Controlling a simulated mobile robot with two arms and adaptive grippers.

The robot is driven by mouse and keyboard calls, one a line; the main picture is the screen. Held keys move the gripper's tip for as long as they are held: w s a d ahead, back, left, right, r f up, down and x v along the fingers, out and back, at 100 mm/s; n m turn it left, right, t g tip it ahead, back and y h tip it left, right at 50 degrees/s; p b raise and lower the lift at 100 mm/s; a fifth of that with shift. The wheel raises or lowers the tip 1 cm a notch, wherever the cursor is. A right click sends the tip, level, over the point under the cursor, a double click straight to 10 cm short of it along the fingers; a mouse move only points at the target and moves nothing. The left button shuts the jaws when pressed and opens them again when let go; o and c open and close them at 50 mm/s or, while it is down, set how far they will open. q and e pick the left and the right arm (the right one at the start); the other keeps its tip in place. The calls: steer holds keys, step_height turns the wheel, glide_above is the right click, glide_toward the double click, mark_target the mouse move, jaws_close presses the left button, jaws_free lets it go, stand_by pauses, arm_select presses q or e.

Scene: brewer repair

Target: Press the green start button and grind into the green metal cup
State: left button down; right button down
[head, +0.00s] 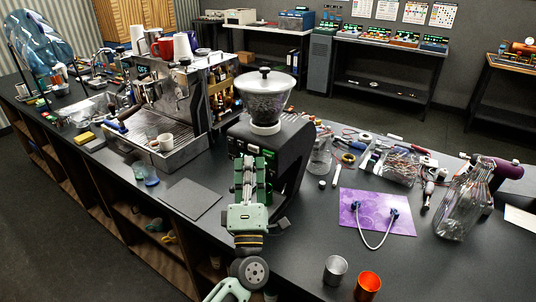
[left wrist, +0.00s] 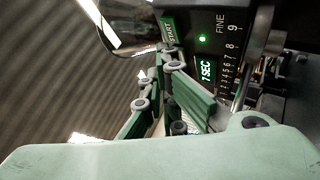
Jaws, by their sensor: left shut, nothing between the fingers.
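The black grinder (head: 284,140) stands on the dark counter with a clear hopper (head: 264,95) on top. My left gripper (head: 249,160) is at the grinder's front, fingers shut and empty. In the left wrist view, the left gripper's fingertips (left wrist: 166,50) are close to the green START button (left wrist: 169,29) on the front panel; I cannot tell whether they touch it. Beside the button are a lit green light (left wrist: 202,39) and a green seconds display (left wrist: 207,72). I cannot make out a green metal cup; the left arm hides part of the grinder's front. My right gripper is not in view.
A silver cup (head: 335,269) and an orange cup (head: 368,286) stand at the counter's front. A purple mat (head: 364,207) with a cable lies to the right. An espresso machine (head: 195,100) and a dark flat mat (head: 190,199) are to the left. A glass jar (head: 459,205) stands far right.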

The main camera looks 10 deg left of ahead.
arm_select(q)
steer(key=s, duration=0.1)
steer(key=s+a, duration=0.1)
steer(key=s, duration=0.1)
steer(key=s+p, duration=0.1)
steer(key=shift+s+a, duration=0.2)
steer(key=shift+a, duration=0.1)
stand_by(0.4)
